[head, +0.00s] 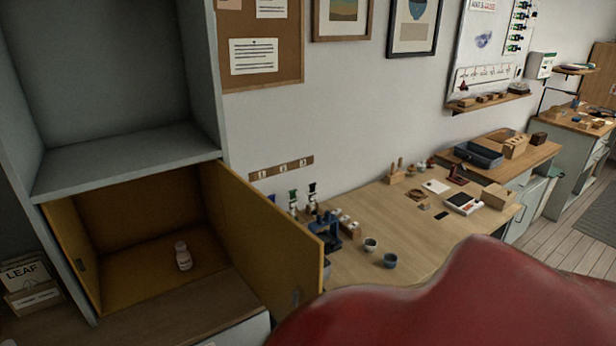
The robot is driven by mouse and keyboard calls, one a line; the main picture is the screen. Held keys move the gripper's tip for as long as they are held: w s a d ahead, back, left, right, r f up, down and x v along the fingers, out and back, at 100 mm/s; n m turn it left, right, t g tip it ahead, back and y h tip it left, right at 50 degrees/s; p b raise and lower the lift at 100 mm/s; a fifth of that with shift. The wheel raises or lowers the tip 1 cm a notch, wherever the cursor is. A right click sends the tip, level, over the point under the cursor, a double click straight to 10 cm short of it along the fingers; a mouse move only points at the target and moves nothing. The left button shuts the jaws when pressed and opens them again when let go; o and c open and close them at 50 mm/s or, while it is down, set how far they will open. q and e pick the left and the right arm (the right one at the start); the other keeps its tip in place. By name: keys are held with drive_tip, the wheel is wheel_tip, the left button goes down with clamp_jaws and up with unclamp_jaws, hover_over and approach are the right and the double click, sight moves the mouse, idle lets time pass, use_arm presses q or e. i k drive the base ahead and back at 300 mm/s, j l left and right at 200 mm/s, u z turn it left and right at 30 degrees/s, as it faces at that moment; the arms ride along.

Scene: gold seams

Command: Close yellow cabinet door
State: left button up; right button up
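The yellow cabinet door (268,232) stands wide open in the head view. It is hinged on the right side of the cabinet's lower compartment and swings out toward me, over the left end of the workbench. The yellow compartment (140,214) is open to view. A small whitish bottle (183,257) stands upright on its floor. Neither my left nor my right gripper shows in this view.
A grey open shelf (125,165) is above the compartment. Right of the door is a wooden workbench (440,240) with small cups, a blue tool and boxes. Boxes labelled LEAF (24,273) stand at far left. The lower right is blocked from view.

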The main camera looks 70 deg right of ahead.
sight(273, 254)
drive_tip(key=k+l, duration=0.15)
drive_tip(key=l, duration=0.2)
drive_tip(key=k+l, duration=0.15)
drive_tip(key=l, duration=0.2)
drive_tip(key=k+l, duration=0.15)
drive_tip(key=l, duration=0.15)
drive_tip(key=k+l+z, duration=0.1)
drive_tip(key=l, duration=0.25)
drive_tip(key=k+l, duration=0.2)
drive_tip(key=l, duration=0.5)
drive_tip(key=i+l, duration=0.1)
drive_tip(key=l, duration=0.3)
drive_tip(key=k+u, duration=0.2)
drive_tip(key=k, duration=0.7)
